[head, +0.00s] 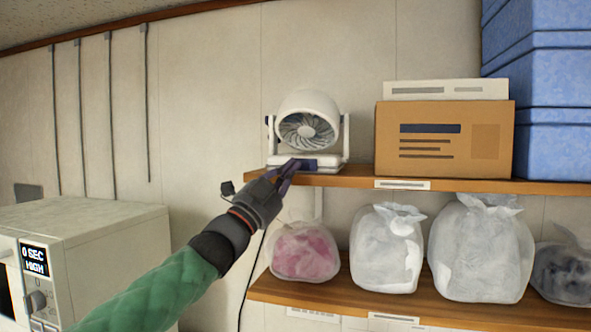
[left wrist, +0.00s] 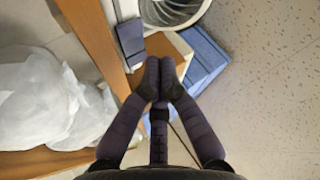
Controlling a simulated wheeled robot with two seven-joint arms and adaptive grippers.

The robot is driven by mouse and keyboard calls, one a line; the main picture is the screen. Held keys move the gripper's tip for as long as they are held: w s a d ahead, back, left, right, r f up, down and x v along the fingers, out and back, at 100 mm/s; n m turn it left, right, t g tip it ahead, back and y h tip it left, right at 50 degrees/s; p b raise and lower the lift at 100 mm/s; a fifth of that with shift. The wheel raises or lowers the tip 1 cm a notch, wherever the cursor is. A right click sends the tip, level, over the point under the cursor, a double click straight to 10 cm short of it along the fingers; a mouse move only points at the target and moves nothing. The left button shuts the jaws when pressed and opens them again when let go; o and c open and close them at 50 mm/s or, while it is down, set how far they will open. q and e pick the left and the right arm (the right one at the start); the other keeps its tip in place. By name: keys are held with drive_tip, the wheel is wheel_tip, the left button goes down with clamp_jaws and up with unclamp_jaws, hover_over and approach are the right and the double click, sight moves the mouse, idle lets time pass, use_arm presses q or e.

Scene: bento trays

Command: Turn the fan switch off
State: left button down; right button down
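A white fan (head: 308,124) stands upright in a white frame on the left end of the upper shelf (head: 362,178). A dark blue panel, perhaps the switch (head: 328,161), is on the front of its base; a dark blue rectangular part (left wrist: 131,40) shows beside the fan base in the left wrist view. The fan's round grille (left wrist: 172,8) is cut off at the top there. My left gripper (head: 294,165) is in front of the base, its fingers over part of the panel. Its fingertips (left wrist: 160,72) meet with nothing visible between them. I cannot tell whether they touch the fan. My right gripper is out of view.
A cardboard box (head: 445,139) and blue bins (head: 552,90) stand right of the fan. Several filled plastic bags (head: 482,250) sit on the lower shelf (head: 340,294). A microwave (head: 110,240) is at the lower left.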

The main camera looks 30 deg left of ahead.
use_arm(q)
drive_tip(key=s, duration=0.1)
drive_tip(key=s+d+b, duration=0.1)
drive_tip(key=s, duration=0.1)
drive_tip(key=shift+s+d, duration=0.2)
drive_tip(key=shift+s, duration=0.1)
idle(0.5)
